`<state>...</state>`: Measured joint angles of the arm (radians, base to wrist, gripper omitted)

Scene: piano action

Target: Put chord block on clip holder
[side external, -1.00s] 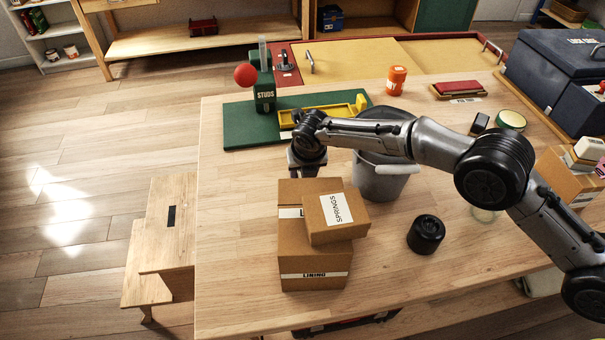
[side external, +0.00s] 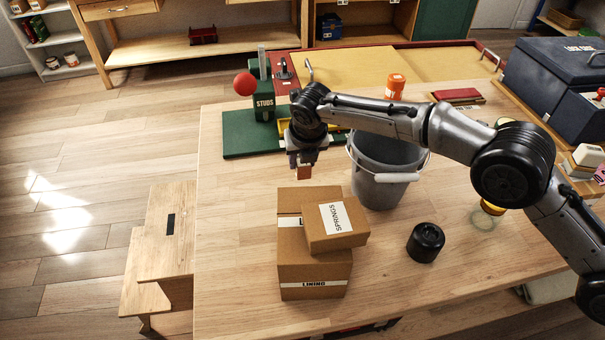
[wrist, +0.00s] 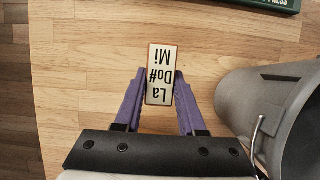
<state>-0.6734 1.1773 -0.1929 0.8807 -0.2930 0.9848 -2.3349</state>
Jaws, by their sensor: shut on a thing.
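The chord block (wrist: 162,75) is a pale, upright-looking slab with a reddish-brown edge, marked "La Do# Mi". My gripper (wrist: 160,88) is shut on it, with a purple finger at each side. In the side external view my gripper (side external: 303,166) holds the block (side external: 304,172) above the table, behind the cardboard boxes and left of the grey bucket. Only bare wood shows beneath the block in the wrist view. I cannot pick out the clip holder for sure in either view.
Stacked cardboard boxes (side external: 314,270) stand in front of my gripper. A grey bucket (side external: 378,185) is close on its right, with a black round piece (side external: 425,242) nearer. The green studs press (side external: 263,107) stands behind. Table at the front left is clear.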

